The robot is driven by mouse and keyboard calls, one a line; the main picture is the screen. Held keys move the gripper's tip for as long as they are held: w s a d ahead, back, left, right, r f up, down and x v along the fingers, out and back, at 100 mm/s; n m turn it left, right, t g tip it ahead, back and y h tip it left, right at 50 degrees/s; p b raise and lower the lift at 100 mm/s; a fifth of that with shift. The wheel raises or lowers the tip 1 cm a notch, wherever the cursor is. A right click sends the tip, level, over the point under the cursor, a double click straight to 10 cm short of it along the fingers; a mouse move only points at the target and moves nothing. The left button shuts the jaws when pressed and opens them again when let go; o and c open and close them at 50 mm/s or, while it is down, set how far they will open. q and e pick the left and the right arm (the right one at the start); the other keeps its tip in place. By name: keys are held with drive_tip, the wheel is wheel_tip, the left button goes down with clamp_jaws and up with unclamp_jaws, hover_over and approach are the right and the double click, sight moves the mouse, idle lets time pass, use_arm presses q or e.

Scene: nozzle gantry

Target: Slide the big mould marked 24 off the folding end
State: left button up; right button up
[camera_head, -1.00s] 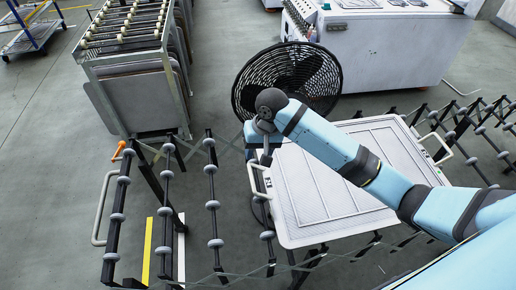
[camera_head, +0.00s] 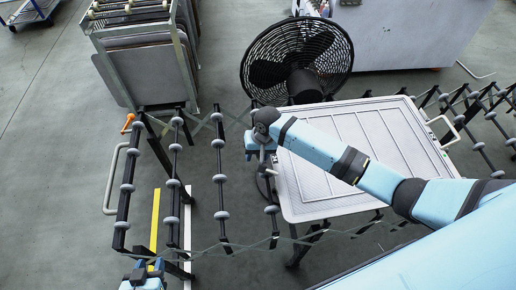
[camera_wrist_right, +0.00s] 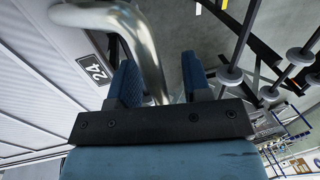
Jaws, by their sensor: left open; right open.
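The big mould (camera_head: 345,150) is a wide pale panel lying flat on the roller conveyor, with a metal handle at its left and right ends. Its label 24 (camera_wrist_right: 93,68) shows in the right wrist view beside the left-end handle (camera_wrist_right: 150,50). My right gripper (camera_head: 264,168) is at that handle. In the right wrist view its open fingers (camera_wrist_right: 160,82) stand on either side of the handle bar. My left gripper (camera_head: 148,266) is open and empty at the bottom, by the conveyor's near left corner. The folding end (camera_head: 174,170) has black bars with grey rollers, left of the mould.
A black fan (camera_head: 297,60) stands behind the mould. A rack of upright panels (camera_head: 150,65) stands behind the folding end, and a white cabinet (camera_head: 420,35) is at the back. A pale bail handle (camera_head: 113,180) is at the conveyor's left end. The folding end's rollers are bare.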

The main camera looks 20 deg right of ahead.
drive_tip(key=shift+c, duration=0.3)
clamp_jaws()
idle(1.2)
